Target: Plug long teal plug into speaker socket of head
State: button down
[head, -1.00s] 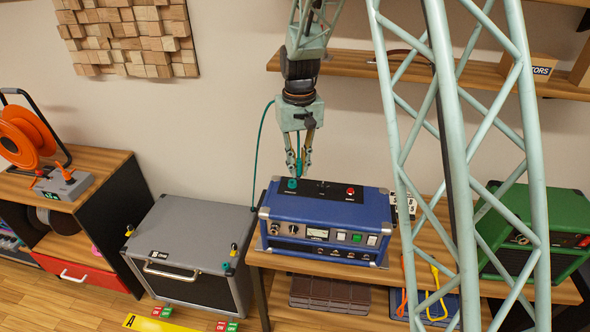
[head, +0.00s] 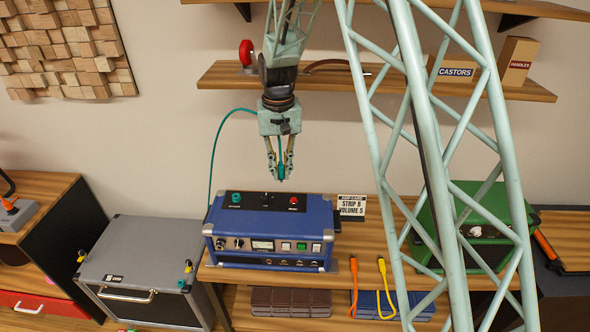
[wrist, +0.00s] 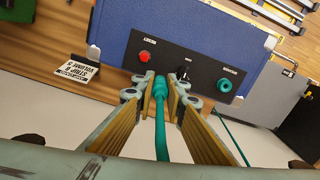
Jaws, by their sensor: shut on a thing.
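My gripper (head: 283,172) is shut on the long teal plug (head: 281,171) and holds it upright above the blue amp head (head: 270,262). In the wrist view the plug (wrist: 159,88) sits between the two fingers, and its teal cable trails off. The head's black top panel bears a teal round socket (head: 236,197) at the left, a black knob (head: 267,198) in the middle and a red part (head: 293,201) at the right. The plug hangs right of the teal socket, apart from the panel.
A card reading "STRIP B VOLUME 5" (head: 352,207) stands right of the head. A grey speaker cabinet (head: 142,250) stands at the left, a green amp (head: 462,225) at the right. A shelf (head: 330,84) runs behind my arm.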

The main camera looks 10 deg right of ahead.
jog(key=w+a+r+m+p, duration=0.2)
jog(key=a+p, duration=0.4)
jog(key=a, duration=0.9)
jog(key=shift+w+a+r+p, duration=0.35)
jog(key=shift+w+r, duration=0.1)
jog(key=shift+r, duration=0.1)
jog(key=shift+f, duration=0.3)
jog(key=shift+f+b, duration=1.35)
jog(key=shift+f, duration=2.1)
jog(key=shift+f+b, duration=1.2)
dwell(1.0)
